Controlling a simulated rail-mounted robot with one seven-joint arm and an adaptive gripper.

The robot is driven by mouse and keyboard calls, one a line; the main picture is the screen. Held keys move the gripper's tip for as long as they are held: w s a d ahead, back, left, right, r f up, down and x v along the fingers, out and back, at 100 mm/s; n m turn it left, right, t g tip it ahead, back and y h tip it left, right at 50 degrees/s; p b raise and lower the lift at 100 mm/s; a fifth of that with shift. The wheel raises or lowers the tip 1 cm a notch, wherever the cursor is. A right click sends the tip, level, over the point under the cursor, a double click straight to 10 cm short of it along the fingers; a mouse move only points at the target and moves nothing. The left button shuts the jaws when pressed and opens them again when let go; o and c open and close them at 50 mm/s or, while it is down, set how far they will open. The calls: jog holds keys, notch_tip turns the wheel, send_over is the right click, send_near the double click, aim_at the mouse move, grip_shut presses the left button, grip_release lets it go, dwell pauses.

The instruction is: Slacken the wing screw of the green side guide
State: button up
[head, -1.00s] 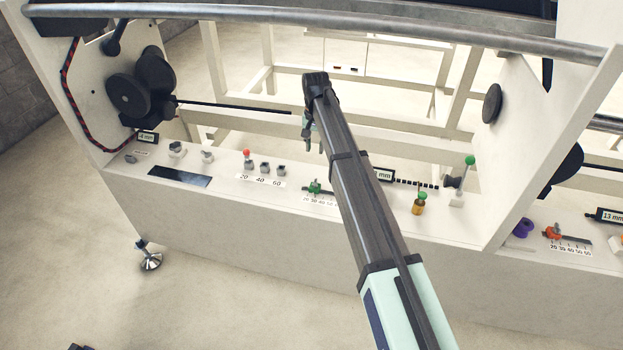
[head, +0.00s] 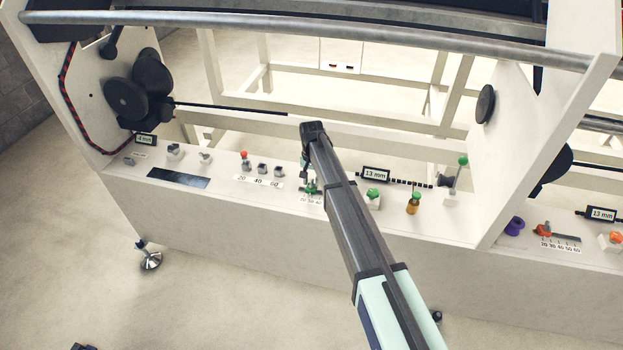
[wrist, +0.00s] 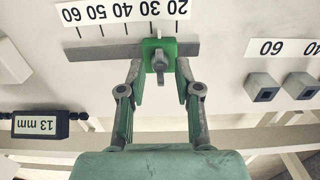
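The green side guide (wrist: 148,47) sits on a grey rail (wrist: 100,52) beside a printed 20–60 scale, near the 20 and 30 marks. Its grey wing screw (wrist: 159,63) stands up from the green block, its wing lying roughly along the line of my fingers in the wrist view. My gripper (wrist: 160,73) is open, one finger on each side of the wing screw with a gap to each. In the head view the green guide (head: 311,190) is partly covered by my gripper (head: 308,177), which is over it. Whether the fingertips touch the block cannot be told.
Grey square buttons (wrist: 263,87) stand beside the guide. A 13 mm display (head: 376,174), a green-topped knob (head: 373,194) and a brass part with a green top (head: 413,205) are to the right. A steel bar (head: 300,31) crosses above the panel.

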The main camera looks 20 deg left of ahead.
grip_shut()
jog(key=shift+n, duration=0.4)
jog(key=n+b, duration=0.2)
jog(key=n, duration=0.2)
jog(key=shift+f, duration=0.1)
jog(key=n+b, duration=0.1)
jog(key=n, duration=0.4)
jog(key=shift+n, duration=0.4)
dwell(0.5)
grip_release()
